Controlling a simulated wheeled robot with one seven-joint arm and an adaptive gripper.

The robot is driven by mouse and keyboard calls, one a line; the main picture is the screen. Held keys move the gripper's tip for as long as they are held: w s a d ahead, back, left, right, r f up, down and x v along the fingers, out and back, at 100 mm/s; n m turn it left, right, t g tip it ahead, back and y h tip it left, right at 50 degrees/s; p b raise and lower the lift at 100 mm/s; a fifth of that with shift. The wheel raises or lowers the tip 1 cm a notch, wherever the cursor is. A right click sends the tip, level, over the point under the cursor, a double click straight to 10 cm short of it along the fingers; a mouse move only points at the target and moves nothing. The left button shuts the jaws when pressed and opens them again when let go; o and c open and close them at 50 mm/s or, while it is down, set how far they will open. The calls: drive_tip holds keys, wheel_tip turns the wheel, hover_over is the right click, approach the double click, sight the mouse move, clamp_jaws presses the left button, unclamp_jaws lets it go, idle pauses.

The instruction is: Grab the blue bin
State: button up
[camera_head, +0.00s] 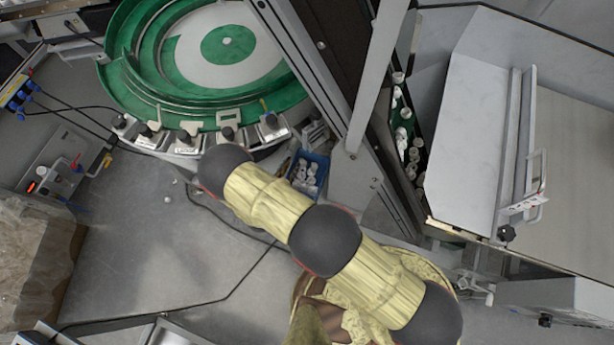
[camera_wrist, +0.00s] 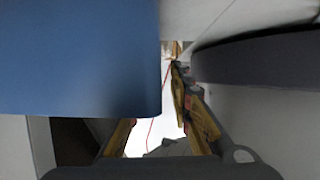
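The blue bin (camera_head: 318,161) stands in the head view between the feeder and the grey frame post, holding several white caps. My arm passes just in front of it. My gripper is hidden in the head view. In the wrist view a large smooth blue surface, likely the bin's wall (camera_wrist: 80,55), fills the upper left very close to the camera. My gripper (camera_wrist: 168,68) points away from the camera beside that blue edge. Its right finger shows clear; most of the left finger is hidden behind the blue surface. Nothing is visibly held, and the gap between the fingertips is unclear.
A green round feeder (camera_head: 165,98) with a white disc stands at the upper left. A dark rounded part (camera_wrist: 255,55) is close on the right in the wrist view. A grey frame post (camera_head: 352,180) rises right of the bin. A black cable (camera_head: 235,290) crosses the open metal surface.

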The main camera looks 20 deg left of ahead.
clamp_jaws()
drive_tip(key=shift+r, duration=0.1)
idle(0.7)
